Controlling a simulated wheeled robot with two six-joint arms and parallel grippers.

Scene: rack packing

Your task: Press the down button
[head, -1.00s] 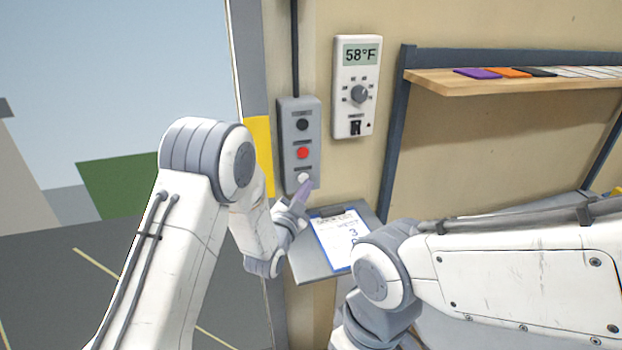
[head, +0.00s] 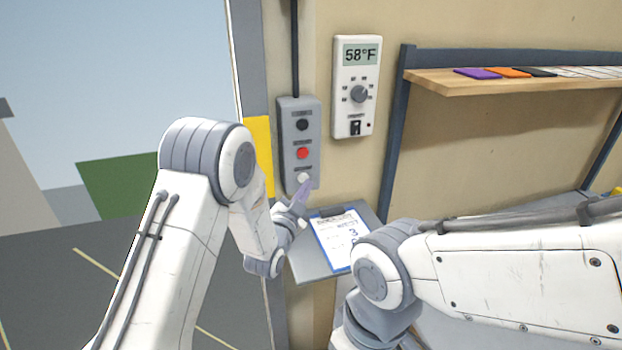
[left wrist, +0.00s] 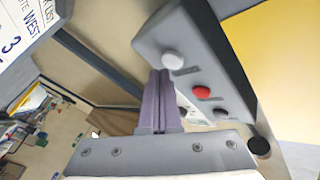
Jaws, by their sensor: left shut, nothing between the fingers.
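A grey button box (head: 287,150) is mounted on the wall, with a black button (head: 302,125) at the top, a red button (head: 302,153) in the middle and a white button (head: 303,178) at the bottom. The labels are too small to read. My left gripper (head: 304,189) is shut and empty, its purple fingertips just below the white button. In the left wrist view the shut fingers (left wrist: 158,76) point up beside the box, and the white button (left wrist: 173,57) sits near their tips; I cannot tell whether they touch. My right gripper is out of view.
A thermostat (head: 356,87) reading 58°F hangs right of the box. A clipboard (head: 338,238) lies on a small grey shelf (head: 307,268) below. A wooden shelf (head: 480,84) is at right. An open doorway with a yellow strip (head: 260,150) is at left.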

